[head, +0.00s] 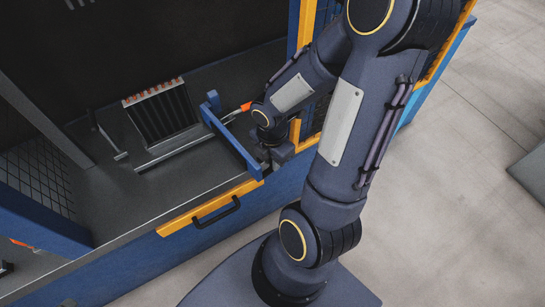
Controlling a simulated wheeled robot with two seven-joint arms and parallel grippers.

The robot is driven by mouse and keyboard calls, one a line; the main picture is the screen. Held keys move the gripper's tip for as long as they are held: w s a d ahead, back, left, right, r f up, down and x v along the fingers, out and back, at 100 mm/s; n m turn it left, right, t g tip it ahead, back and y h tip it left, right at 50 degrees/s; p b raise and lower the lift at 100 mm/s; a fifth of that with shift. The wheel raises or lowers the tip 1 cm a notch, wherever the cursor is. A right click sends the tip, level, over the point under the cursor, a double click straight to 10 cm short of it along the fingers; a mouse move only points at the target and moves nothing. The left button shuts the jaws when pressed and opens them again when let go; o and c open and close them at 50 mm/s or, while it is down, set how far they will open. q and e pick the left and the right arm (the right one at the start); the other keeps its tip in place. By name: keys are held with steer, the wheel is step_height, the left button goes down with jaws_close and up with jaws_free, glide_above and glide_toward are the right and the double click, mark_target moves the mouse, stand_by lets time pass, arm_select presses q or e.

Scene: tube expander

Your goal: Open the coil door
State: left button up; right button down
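A black finned coil (160,108) with copper-coloured ends stands tilted on the grey machine bed. To its right is a blue bar frame (232,140), which looks like the coil door; I cannot be certain. My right gripper (272,156) is at the near right end of this frame, close against it. Its fingers are small, dark and partly hidden, so I cannot tell whether they touch or grip the bar. My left gripper is not in view.
A yellow front strip with a black handle (217,212) is on the machine's near edge. A grey rail (173,150) lies before the coil. A blue post with mesh (40,210) stands at left. Grey floor (475,140) is open at right.

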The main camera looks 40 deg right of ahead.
steer(key=shift+s+d, duration=0.15)
steer(key=shift+d, duration=0.25)
steer(key=c, duration=1.6)
jaws_free()
steer(key=shift+a, duration=0.1)
steer(key=shift+c, duration=0.2)
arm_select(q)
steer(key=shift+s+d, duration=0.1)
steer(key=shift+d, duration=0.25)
arm_select(e)
steer(key=shift+o, duration=1.4)
